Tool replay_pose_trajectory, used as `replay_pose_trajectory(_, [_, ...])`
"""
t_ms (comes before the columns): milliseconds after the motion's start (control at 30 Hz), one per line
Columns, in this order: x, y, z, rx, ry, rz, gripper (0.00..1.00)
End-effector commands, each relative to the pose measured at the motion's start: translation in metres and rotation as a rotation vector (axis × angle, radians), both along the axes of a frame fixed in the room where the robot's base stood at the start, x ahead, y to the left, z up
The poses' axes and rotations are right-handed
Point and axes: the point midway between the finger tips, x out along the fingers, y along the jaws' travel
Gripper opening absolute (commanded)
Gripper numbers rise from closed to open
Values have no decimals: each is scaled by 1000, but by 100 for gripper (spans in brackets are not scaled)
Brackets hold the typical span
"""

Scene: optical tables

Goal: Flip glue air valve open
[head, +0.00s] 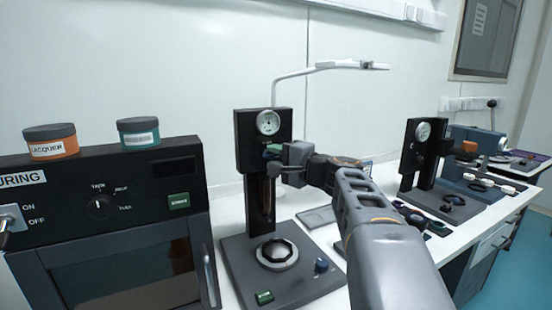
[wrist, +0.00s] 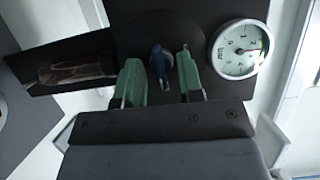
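The glue station is a dark stand (head: 245,153) in the middle of the head view, with a round pressure gauge (head: 268,122) at its top. The gauge shows at the right of the wrist view (wrist: 240,48). The air valve's blue lever (wrist: 159,65) sticks out from the dark panel beside the gauge in the wrist view. My gripper (wrist: 159,76) has its two green fingers apart, one on each side of the lever, with a gap showing on both sides. In the head view, my gripper (head: 272,158) is at the stand just below the gauge and hides the lever.
A brownish glue tube (wrist: 76,70) is at the left in the wrist view. The station's base has a round plate (head: 277,254), a blue knob (head: 321,265) and a green button (head: 264,297). A curing oven (head: 110,235) stands left, bearing two jars. A second gauge stand (head: 422,150) is right.

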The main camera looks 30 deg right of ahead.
Motion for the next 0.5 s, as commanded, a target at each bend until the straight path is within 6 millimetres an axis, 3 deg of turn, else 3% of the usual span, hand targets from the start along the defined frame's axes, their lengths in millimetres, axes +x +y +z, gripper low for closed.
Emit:
replay_pose_trajectory(233, [-12, -6, 0, -1, -2, -3, 34])
replay_pose_trajectory(500, [-62, -27, 0, -2, -2, -8, 34])
